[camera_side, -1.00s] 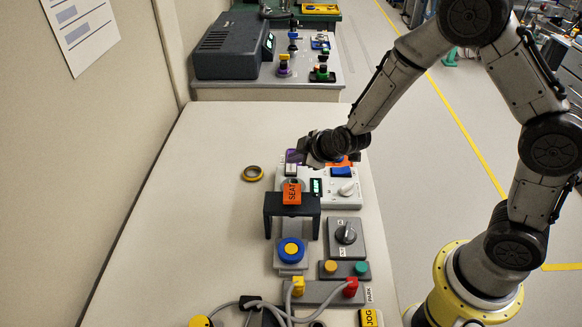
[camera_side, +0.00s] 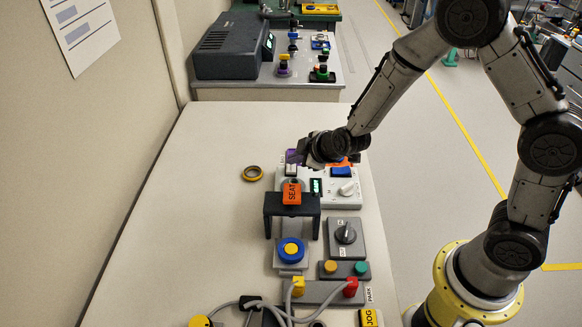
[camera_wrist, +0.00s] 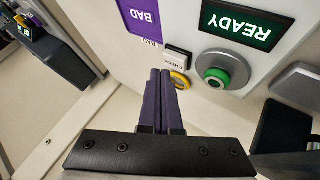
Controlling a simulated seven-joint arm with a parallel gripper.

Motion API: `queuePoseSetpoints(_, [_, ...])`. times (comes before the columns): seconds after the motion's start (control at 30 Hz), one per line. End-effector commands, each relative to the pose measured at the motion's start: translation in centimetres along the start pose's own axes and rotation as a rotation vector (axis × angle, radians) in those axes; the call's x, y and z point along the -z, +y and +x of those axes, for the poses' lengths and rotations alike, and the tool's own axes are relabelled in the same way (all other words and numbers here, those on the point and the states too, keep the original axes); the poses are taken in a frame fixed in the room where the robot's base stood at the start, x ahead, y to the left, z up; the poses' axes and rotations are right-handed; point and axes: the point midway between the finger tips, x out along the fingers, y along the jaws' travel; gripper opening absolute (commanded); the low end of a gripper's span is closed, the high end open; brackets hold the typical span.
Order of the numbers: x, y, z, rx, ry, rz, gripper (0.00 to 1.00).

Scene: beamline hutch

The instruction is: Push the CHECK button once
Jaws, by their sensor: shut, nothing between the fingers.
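In the wrist view, the CHECK label (camera_wrist: 177,62) sits on the pale panel. A button with a yellow ring (camera_wrist: 181,80) is beside the label, partly hidden by my fingers. My gripper (camera_wrist: 161,74) is shut and empty, its two purple fingers together, their tips overlapping the left side of the ring in the picture. I cannot tell whether they touch the button. In the side view, my gripper (camera_side: 304,155) is low over the far part of the white panel (camera_side: 345,201), and the CHECK button cannot be made out.
In the wrist view, a green button (camera_wrist: 217,77) is to the right, below a display reading READY (camera_wrist: 246,24). A purple BAD plate (camera_wrist: 143,20) is on the left. In the side view, a black stand (camera_side: 292,204) with an orange SEAT tag (camera_side: 292,194) is nearer the camera.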

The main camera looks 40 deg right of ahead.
Motion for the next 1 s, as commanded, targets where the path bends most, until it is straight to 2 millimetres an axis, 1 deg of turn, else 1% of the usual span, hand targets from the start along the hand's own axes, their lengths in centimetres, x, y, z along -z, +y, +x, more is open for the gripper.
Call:
queuePoseSetpoints(0.17, [-0.27,-0.28,0.39,0.000,-0.001,0.000,0.00])
queuePoseSetpoints(1.0, [-0.55,-0.55,0.74,0.001,-0.001,-0.001,0.00])
